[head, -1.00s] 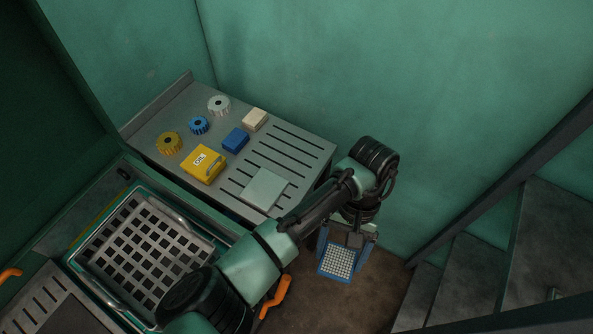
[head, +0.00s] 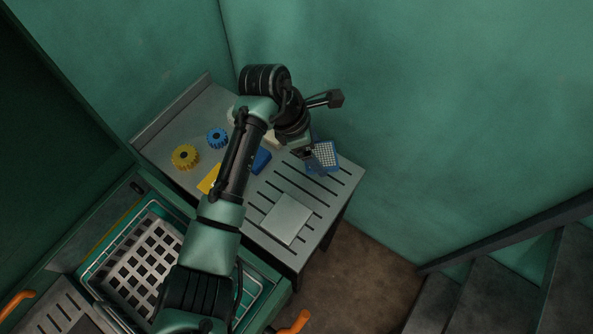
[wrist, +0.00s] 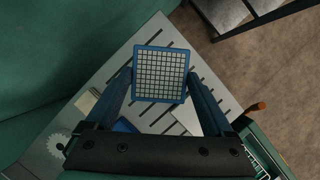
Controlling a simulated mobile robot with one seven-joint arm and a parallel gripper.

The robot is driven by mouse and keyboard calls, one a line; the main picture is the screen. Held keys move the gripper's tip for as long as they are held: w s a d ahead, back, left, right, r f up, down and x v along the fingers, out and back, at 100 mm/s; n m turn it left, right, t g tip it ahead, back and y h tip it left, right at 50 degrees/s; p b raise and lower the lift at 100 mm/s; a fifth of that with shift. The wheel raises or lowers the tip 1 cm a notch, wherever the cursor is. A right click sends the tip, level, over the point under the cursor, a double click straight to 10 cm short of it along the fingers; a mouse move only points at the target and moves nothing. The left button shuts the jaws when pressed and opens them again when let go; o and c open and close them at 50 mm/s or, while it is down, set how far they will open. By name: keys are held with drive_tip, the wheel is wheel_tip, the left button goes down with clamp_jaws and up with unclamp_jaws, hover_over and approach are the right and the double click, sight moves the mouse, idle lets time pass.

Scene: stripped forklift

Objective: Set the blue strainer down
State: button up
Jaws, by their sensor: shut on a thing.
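The blue strainer (head: 323,157), a square blue frame with a pale grid, is over the back right part of the grey slotted table, near the green wall. It also shows in the wrist view (wrist: 159,75), between the two long blue fingers of my gripper (wrist: 160,78). In the head view my gripper (head: 311,157) is at the strainer's left side and hides part of it. It is shut on the strainer. I cannot tell whether the strainer touches the table.
The slotted table (head: 327,205) bears a pale flat plate (head: 286,219), a yellow gear (head: 185,157), a blue gear (head: 217,138), a yellow box (head: 209,180) and a blue block (head: 261,160). A grid basket (head: 143,262) is at lower left. Slots right of the plate are clear.

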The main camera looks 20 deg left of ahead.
sight(318, 177)
drive_tip(key=shift+w+a+f+n, duration=0.1)
drive_tip(key=shift+a+n, duration=0.1)
drive_tip(key=shift+n, duration=0.1)
wheel_tip(318, 177, down, 9)
drive_tip(key=shift+f, duration=0.2)
drive_tip(key=shift+f, duration=0.15)
drive_tip(key=o, duration=1.4)
